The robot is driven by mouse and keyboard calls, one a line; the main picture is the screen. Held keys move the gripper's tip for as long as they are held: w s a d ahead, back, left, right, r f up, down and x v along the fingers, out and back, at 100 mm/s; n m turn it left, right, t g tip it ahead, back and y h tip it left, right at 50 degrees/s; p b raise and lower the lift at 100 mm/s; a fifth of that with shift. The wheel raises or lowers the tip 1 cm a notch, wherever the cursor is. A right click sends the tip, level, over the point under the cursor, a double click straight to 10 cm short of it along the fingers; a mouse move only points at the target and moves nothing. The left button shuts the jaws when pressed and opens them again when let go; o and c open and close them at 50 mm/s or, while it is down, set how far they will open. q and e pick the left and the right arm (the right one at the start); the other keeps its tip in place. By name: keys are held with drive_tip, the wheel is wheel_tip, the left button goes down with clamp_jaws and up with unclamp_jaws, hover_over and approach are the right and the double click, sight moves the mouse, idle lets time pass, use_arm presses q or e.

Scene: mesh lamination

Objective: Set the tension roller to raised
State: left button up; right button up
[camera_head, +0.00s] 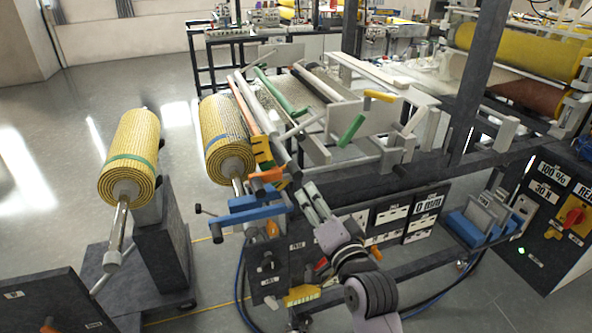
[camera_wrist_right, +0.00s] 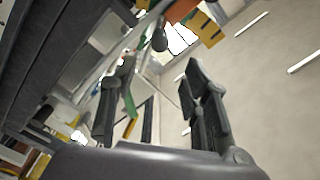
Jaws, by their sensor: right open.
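The laminating machine carries several slanted bars side by side: an orange bar (camera_head: 246,103), a pale grey roller (camera_head: 262,118) and a green bar (camera_head: 275,90). I cannot tell for sure which one is the tension roller or whether it is raised. My right gripper (camera_head: 311,192) is at the near end of these bars, just right of an orange bracket (camera_head: 266,175). It appears empty. In the right wrist view the two dark fingers of the right gripper (camera_wrist_right: 157,75) stand apart, with a dark rounded bar end (camera_wrist_right: 160,41) beyond them. My left gripper is out of view.
A blue bracket (camera_head: 250,212) sticks out left of my right gripper. Yellow mesh rolls stand at the left (camera_head: 130,150) and in the middle (camera_head: 222,128). A control box (camera_head: 560,215) stands at the right.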

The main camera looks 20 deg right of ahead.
sight(299, 175)
drive_tip(key=w, duration=1.3)
drive_tip(key=shift+a+p, duration=0.2)
drive_tip(key=shift+p, duration=0.2)
drive_tip(key=shift+c, duration=0.4)
clamp_jaws()
